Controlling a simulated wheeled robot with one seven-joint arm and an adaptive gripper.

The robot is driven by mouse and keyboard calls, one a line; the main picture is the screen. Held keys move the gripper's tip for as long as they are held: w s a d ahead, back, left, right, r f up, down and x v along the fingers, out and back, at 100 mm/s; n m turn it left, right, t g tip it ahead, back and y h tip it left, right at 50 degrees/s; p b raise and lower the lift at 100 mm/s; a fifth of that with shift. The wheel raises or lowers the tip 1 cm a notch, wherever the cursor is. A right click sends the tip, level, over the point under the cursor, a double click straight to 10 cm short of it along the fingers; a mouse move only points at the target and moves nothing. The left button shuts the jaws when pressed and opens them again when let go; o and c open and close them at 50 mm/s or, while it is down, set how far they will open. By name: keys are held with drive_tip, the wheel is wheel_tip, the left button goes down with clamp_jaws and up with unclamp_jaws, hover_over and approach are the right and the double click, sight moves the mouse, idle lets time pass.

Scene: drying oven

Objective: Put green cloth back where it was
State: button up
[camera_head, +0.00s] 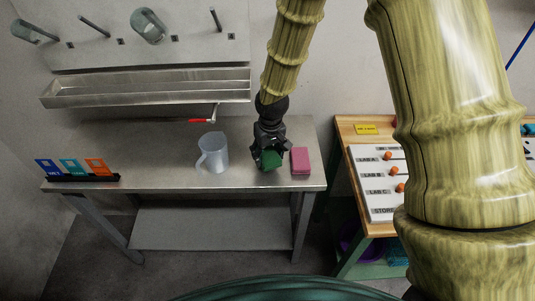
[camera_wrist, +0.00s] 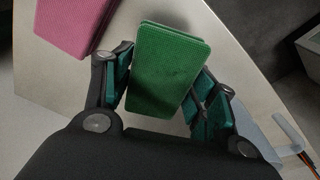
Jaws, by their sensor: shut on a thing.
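The green cloth (camera_head: 270,159) is a small folded block at the right part of the steel table. My gripper (camera_head: 268,152) points down over it and is shut on it. In the wrist view the green cloth (camera_wrist: 168,65) sits between the two fingers of my gripper (camera_wrist: 162,90), tilted a little. I cannot tell whether its underside touches the table top. A pink cloth stack (camera_head: 300,161) lies just to the right of my gripper, and it also shows at the upper left of the wrist view (camera_wrist: 75,22).
A clear jug (camera_head: 213,152) stands on the steel table (camera_head: 150,150) left of my gripper. A rack of coloured cards (camera_head: 80,170) is at the left end. A metal trough (camera_head: 150,88) with a red-handled tap (camera_head: 203,120) hangs behind. A wooden bench (camera_head: 345,125) with a lab panel is at right.

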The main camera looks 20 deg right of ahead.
sight(267, 158)
drive_tip(key=shift+w+d, duration=0.15)
drive_tip(key=shift+w, duration=0.5)
drive_tip(key=shift+f+p, duration=0.85)
drive_tip(key=shift+f, duration=0.95)
drive_tip(key=shift+f, duration=0.2)
drive_tip(key=o, duration=1)
drive_tip(key=shift+r, duration=0.1)
drive_tip(key=shift+s+r+b, duration=0.25)
drive_tip(key=shift+r+b, duration=0.3)
drive_tip(key=shift+r, duration=1.45)
drive_tip(key=shift+s+r+b, duration=0.25)
drive_tip(key=shift+r+b, duration=0.35)
drive_tip(key=shift+r, duration=1.45)
drive_tip(key=shift+s+r+b, duration=0.25)
drive_tip(key=shift+r+b, duration=0.3)
drive_tip(key=shift+r, duration=1.45)
drive_tip(key=shift+d, duration=0.1)
